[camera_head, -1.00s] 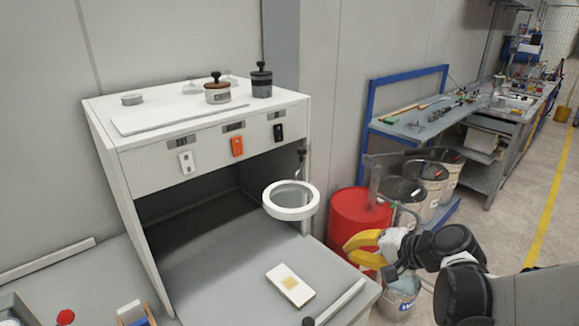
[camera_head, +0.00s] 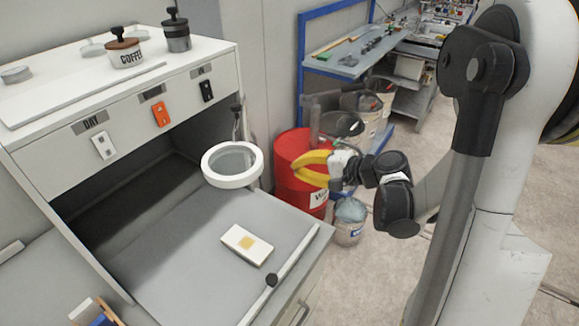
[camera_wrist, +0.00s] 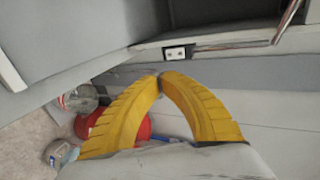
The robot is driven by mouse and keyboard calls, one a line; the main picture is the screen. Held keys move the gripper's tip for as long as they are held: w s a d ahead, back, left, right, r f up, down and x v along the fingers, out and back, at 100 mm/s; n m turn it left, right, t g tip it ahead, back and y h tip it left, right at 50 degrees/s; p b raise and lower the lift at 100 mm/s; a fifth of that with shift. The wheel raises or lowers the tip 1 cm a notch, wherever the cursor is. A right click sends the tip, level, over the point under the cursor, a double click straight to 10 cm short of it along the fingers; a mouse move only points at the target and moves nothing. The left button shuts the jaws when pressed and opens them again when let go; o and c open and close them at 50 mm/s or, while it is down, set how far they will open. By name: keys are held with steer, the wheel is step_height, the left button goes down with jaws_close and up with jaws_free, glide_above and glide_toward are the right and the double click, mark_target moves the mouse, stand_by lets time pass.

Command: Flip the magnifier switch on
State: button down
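The magnifier (camera_head: 232,165), a white ring with a clear lens, stands on a dark arm at the right side of the white cabinet (camera_head: 190,68). The cabinet's front panel carries a white switch (camera_head: 104,145), an orange switch (camera_head: 161,114) and a black switch (camera_head: 207,91).
The red drum (camera_head: 290,188) and a small bucket (camera_head: 348,228) stand near my gripper. A white block (camera_head: 238,252) lies on the grey worktop (camera_head: 180,260). A canister (camera_head: 176,35) and a coffee pot (camera_head: 124,58) stand on the cabinet. A pale outlet-like plate (camera_wrist: 177,53) shows in the wrist view.

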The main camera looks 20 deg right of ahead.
steer(key=r+b+x, duration=0.1)
steer(key=b+x, duration=0.2)
steer(key=x, duration=0.9)
steer(key=shift+w, duration=0.25)
steer(key=shift+a, duration=0.15)
steer(key=shift+w+a+f+b, duration=0.15)
steer(key=shift+w+a+b, duration=0.05)
steer(key=shift+w+b, duration=0.15)
steer(key=shift+r+p, duration=0.6)
steer(key=shift+r, duration=0.25)
steer(key=shift+s, duration=0.1)
